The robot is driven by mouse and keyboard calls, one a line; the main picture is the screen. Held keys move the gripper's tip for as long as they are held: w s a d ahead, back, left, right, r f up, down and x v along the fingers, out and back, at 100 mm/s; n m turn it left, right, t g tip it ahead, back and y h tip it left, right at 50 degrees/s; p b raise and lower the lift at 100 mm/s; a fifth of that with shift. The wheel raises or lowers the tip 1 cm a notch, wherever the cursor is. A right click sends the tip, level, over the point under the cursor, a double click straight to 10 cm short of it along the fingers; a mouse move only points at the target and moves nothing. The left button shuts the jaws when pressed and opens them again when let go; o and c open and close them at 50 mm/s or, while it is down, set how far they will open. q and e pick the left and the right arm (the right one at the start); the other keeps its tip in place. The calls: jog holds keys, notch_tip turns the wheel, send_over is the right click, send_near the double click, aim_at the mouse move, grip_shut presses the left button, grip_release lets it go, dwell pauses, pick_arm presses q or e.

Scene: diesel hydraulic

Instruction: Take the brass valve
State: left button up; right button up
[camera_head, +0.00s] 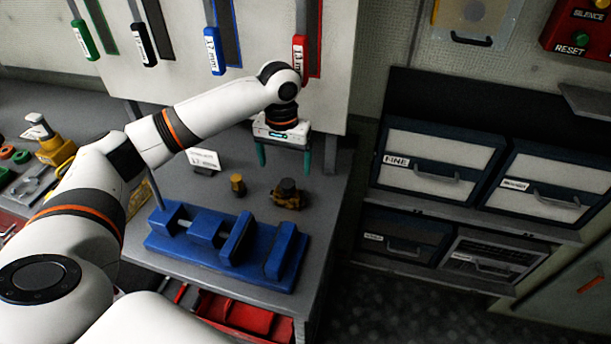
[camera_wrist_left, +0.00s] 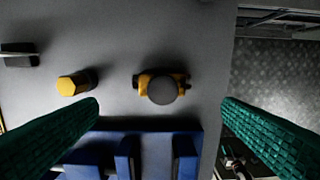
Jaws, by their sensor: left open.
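The brass valve (camera_head: 288,195) has a brass body with a dark round top and stands on the grey bench. In the left wrist view the valve (camera_wrist_left: 162,88) lies between the two green fingers, slightly beyond their tips in the picture. My left gripper (camera_head: 285,160) points down above the bench, over and a little behind the valve. It is open and empty, with its fingers (camera_wrist_left: 160,112) wide apart and not touching the valve. My right gripper is not in view.
A small brass hex piece (camera_head: 237,184) stands left of the valve. A blue slotted fixture (camera_head: 228,245) lies in front of both. A white label card (camera_head: 203,160) stands at the back. The bench's right edge is close, with drawers (camera_head: 430,165) beyond it.

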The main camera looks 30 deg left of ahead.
aim_at(286, 184)
pick_arm(q)
jog(key=shift+f, duration=0.1)
jog(key=f, duration=0.2)
jog(key=f+p, duration=0.1)
jog(key=shift+s+f, duration=0.4)
notch_tip(286, 184, down, 2)
jog(key=shift+w, duration=0.1)
jog(key=shift+w+f, duration=0.1)
jog(key=shift+f, duration=0.15)
jog(key=f+p, duration=0.1)
jog(key=f, duration=0.1)
jog(key=f+p, duration=0.1)
jog(key=f, duration=0.1)
jog(key=shift+w+d+f, duration=0.15)
jog(key=shift+w, duration=0.05)
jog(key=shift+f, duration=0.3)
jog(key=shift+c, duration=0.3)
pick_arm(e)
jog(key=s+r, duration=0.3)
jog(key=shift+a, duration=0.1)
pick_arm(q)
jog(key=shift+w, duration=0.1)
jog(key=c, duration=0.9)
